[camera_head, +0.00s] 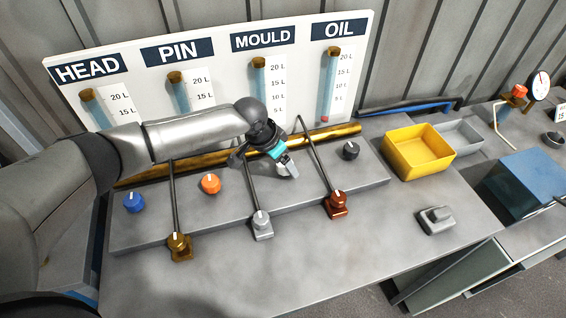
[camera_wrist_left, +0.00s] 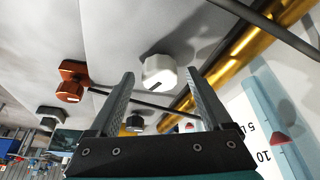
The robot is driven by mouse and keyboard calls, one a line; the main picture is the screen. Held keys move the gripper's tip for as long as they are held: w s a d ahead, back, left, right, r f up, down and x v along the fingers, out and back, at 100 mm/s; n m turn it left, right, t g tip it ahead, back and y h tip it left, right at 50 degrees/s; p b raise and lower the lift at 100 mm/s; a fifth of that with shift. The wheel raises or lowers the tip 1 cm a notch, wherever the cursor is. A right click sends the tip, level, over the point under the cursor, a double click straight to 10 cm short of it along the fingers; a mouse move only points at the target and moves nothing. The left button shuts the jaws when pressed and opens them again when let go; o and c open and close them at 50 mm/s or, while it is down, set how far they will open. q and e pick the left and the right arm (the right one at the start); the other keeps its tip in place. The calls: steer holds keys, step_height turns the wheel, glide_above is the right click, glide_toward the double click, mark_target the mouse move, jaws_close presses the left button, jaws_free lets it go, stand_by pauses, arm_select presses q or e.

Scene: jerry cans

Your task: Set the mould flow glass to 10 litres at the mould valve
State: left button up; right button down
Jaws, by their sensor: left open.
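The mould flow glass (camera_head: 259,78) stands under the MOULD sign on the white board; the arm hides its lower part in the head view. In the left wrist view a glass (camera_wrist_left: 262,98), apparently the mould one, shows a red float between the 5 and 10 marks. A white knob (camera_wrist_left: 159,72) with a dark pointer line, apparently the mould valve, sits on the grey bench step. My left gripper (camera_head: 286,168) is open over it. In the wrist view the knob appears between the fingertips; contact cannot be told. My right gripper is not in view.
Blue (camera_head: 134,202), orange (camera_head: 210,184) and black (camera_head: 350,150) knobs sit on the same step. Brass (camera_head: 179,247), grey (camera_head: 262,226) and red-brown (camera_head: 336,205) valves stand along its front, with thin pipes running back. A yellow bin (camera_head: 417,153) stands at right.

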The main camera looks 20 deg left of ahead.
arm_select(q)
steer(key=shift+f, duration=0.15)
jaws_close()
stand_by(0.7)
